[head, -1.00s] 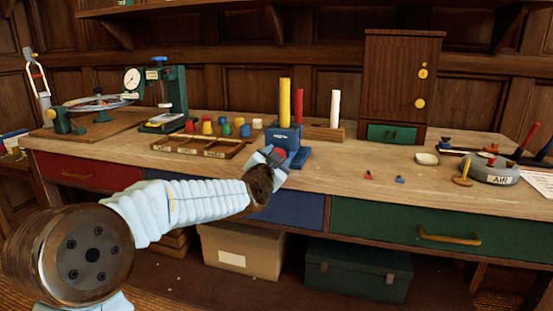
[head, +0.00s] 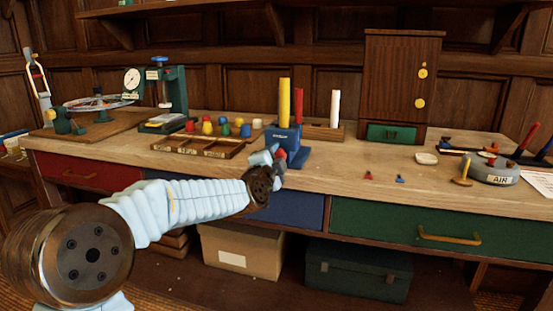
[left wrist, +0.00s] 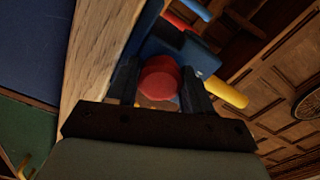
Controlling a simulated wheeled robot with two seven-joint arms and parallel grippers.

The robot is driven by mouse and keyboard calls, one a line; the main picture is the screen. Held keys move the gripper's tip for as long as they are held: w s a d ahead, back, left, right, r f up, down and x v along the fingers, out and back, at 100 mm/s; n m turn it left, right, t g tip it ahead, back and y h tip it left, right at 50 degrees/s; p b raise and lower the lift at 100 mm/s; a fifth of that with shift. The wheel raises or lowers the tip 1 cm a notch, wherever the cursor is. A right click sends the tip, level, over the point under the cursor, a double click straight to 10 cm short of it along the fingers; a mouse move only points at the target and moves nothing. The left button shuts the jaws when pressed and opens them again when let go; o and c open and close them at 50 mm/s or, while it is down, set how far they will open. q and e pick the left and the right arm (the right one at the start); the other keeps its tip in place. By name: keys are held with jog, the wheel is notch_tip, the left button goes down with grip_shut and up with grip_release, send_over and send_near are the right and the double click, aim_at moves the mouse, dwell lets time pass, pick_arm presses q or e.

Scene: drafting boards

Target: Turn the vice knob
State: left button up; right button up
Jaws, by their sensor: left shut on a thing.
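The blue vice (head: 290,140) stands at the front edge of the workbench, with an upright yellow rod (head: 284,98) above it. Its red knob (head: 281,155) faces the front, partly hidden by my gripper. My left gripper (head: 272,163) reaches in from the left and is shut on the red knob. In the left wrist view the round red knob (left wrist: 160,78) sits between the two dark fingers, with the blue vice body (left wrist: 188,52) behind it. My right gripper is not in view.
A wooden sorting tray (head: 205,147) and several coloured pegs lie left of the vice. A small wooden cabinet (head: 400,80) stands at the back. A grey AIR base (head: 490,170) is at the right. The bench front between the vice and it is mostly clear.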

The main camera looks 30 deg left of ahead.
pick_arm(q)
jog(key=shift+a+f, duration=0.25)
jog(key=shift+f, duration=0.15)
jog(key=o, duration=1)
jog(key=shift+s, duration=0.1)
jog(key=shift+r, duration=0.1)
jog(key=v, duration=1.3)
jog(key=shift+s+d+r, duration=0.2)
jog(key=shift+s+r, duration=0.05)
jog(key=shift+s, duration=0.1)
